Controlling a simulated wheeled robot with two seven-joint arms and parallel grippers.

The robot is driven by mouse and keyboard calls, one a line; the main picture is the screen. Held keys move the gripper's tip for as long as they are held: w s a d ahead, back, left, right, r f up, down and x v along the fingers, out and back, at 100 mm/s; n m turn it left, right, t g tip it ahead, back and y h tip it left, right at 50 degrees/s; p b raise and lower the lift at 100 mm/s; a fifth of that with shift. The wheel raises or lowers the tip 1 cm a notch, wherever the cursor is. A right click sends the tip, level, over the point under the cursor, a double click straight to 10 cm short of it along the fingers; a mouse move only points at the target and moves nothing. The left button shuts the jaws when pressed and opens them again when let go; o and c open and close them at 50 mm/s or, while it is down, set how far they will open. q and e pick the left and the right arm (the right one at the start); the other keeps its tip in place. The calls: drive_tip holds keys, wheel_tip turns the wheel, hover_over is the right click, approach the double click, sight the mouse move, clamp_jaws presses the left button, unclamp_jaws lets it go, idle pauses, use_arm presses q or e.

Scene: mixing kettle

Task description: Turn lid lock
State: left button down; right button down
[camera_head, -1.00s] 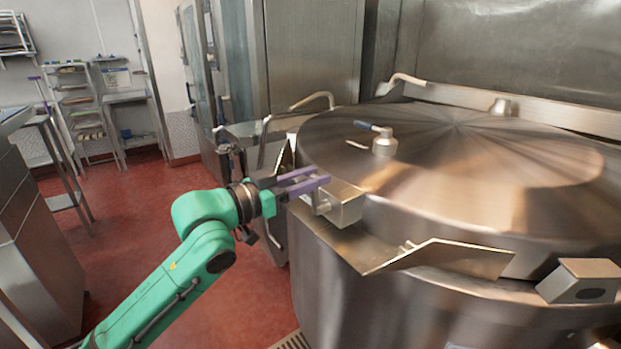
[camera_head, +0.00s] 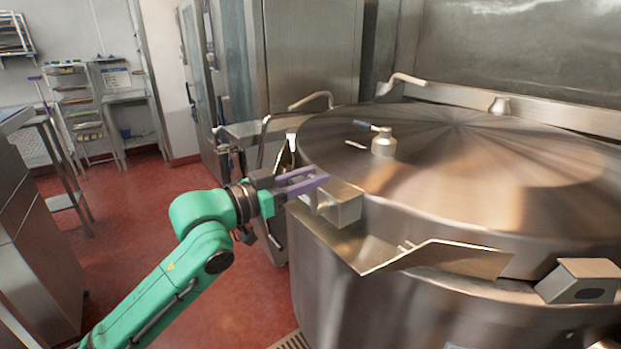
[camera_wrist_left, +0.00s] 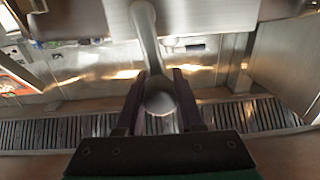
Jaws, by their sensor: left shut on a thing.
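The round steel kettle lid (camera_head: 470,170) is down on the kettle body (camera_head: 380,305). The lid lock (camera_head: 338,203) is a metal block with a short handle at the lid's left front edge. My left gripper (camera_head: 318,184), with purple fingers, reaches in from the left at the lock. In the left wrist view the gripper (camera_wrist_left: 160,95) is shut on the rounded end of the lock's metal handle (camera_wrist_left: 147,40), which sits between both fingers. The fingers partly hide the handle in the head view. My right gripper is not in view.
A bent metal plate (camera_head: 440,258) juts out at the kettle's front. A small knob with a blue-tipped handle (camera_head: 382,142) stands on the lid. Bent pipe handles (camera_head: 312,100) rise behind the rim. The red floor (camera_head: 225,295) is open at left.

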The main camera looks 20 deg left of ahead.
use_arm(q)
drive_tip(key=shift+w+f+n, duration=0.1)
drive_tip(key=shift+f+n, duration=0.2)
drive_tip(key=shift+f, duration=0.15)
drive_tip(key=shift+p, duration=0.3)
drive_tip(key=w+a+f+n+p, duration=0.3)
drive_tip(key=f+n+p, duration=0.3)
drive_tip(key=n, duration=0.9)
drive_tip(key=shift+w+a+f+g+p, duration=0.2)
drive_tip(key=shift+a+f+g+p, duration=0.15)
drive_tip(key=shift+a+p, duration=0.3)
drive_tip(key=shift+d, duration=0.1)
drive_tip(key=c, duration=0.6)
unclamp_jaws()
drive_tip(key=shift+c, duration=0.2)
drive_tip(key=shift+o, duration=0.5)
drive_tip(key=shift+r, duration=0.2)
